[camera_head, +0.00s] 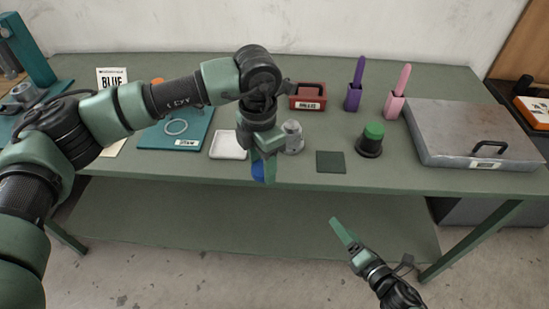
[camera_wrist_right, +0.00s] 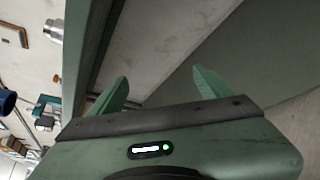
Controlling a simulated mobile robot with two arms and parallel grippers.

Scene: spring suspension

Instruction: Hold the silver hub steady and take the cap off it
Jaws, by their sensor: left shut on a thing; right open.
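The silver hub (camera_head: 292,137) stands on the bench, right beside my left gripper. My left gripper (camera_head: 263,168) points down at the bench's front edge. It is shut on a blue thing (camera_head: 258,171), mostly hidden by the fingers; I cannot tell whether this is the cap. My right gripper (camera_head: 338,230) is open and empty in front of the bench, below its top. Its two spread fingers (camera_wrist_right: 160,85) show in the right wrist view with nothing between them.
A white tray (camera_head: 229,145), a dark square pad (camera_head: 330,162) and a green-topped black piece (camera_head: 370,140) are near the hub. A red box (camera_head: 308,96), purple and pink holders stand behind. A metal case (camera_head: 470,130) fills the right end. The lower shelf is empty.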

